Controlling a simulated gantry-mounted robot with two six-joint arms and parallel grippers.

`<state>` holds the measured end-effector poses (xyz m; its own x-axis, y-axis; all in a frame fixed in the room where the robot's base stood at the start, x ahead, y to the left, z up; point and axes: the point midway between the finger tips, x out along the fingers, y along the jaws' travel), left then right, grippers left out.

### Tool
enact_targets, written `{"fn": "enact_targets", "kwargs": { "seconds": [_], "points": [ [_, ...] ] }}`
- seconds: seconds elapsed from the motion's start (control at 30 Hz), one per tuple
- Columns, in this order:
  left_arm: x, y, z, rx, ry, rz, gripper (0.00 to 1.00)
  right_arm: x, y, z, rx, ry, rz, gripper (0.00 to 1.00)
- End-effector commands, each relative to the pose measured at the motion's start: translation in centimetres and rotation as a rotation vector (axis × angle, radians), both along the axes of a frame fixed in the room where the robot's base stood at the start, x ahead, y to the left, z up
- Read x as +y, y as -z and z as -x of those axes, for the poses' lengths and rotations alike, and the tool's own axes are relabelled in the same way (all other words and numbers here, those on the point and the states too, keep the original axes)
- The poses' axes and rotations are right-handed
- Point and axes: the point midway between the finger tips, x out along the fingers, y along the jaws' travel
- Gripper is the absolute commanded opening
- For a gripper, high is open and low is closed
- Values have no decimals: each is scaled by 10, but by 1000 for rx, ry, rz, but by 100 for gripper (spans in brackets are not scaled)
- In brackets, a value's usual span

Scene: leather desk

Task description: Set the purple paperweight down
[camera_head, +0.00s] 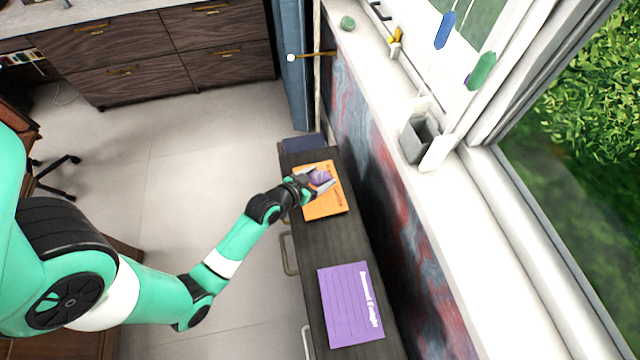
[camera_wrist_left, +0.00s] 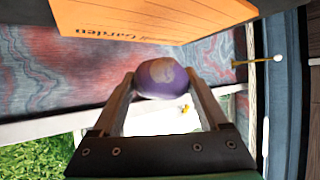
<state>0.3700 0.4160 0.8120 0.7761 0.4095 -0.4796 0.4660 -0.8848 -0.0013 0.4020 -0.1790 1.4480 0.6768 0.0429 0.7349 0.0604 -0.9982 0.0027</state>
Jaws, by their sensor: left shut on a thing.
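The purple paperweight (camera_head: 321,177) is a small rounded piece with a pale patch on top. It also shows between the two fingers in the left wrist view (camera_wrist_left: 160,78). My left gripper (camera_head: 317,184) is shut on it, with one finger on each side. In the head view it overlaps the orange notebook (camera_head: 326,208), which lies on the dark cabinet top. The orange notebook also shows at the top of the left wrist view (camera_wrist_left: 150,18), a little apart from the paperweight in that picture. My right gripper is not in view.
A purple notebook (camera_head: 348,305) lies nearer on the dark cabinet top (camera_head: 318,245), with bare surface between the notebooks. A white windowsill (camera_head: 470,215) runs along the right, with a grey holder (camera_head: 417,142) and a green stone (camera_head: 347,23) on it. A blue curtain (camera_head: 291,85) hangs behind.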

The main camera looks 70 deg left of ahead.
Motion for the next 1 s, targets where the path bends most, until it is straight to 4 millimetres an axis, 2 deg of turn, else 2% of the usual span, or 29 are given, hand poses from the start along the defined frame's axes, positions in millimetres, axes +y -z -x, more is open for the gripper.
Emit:
{"fn": "enact_targets", "kwargs": {
  "seconds": [0.13, 0.2, 0.3, 0.67, 0.7, 0.8, 1.0],
  "points": [
    [8, 14, -6, -2, -3, 0, 8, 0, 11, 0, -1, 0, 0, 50],
    [6, 30, -5, 0, 0, 1, 8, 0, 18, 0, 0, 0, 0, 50],
    [6, 40, -5, 0, 0, 1, 8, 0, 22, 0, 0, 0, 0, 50],
    [6, 42, -5, -2, 0, -1, 8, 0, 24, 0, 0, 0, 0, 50],
    [6, 42, -5, 0, 0, 0, 83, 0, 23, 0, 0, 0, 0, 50],
    [6, 42, -5, 0, 0, 0, 100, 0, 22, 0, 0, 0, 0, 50],
    [6, 41, -5, 0, 0, 0, 100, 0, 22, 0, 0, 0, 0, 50]
  ]
}}
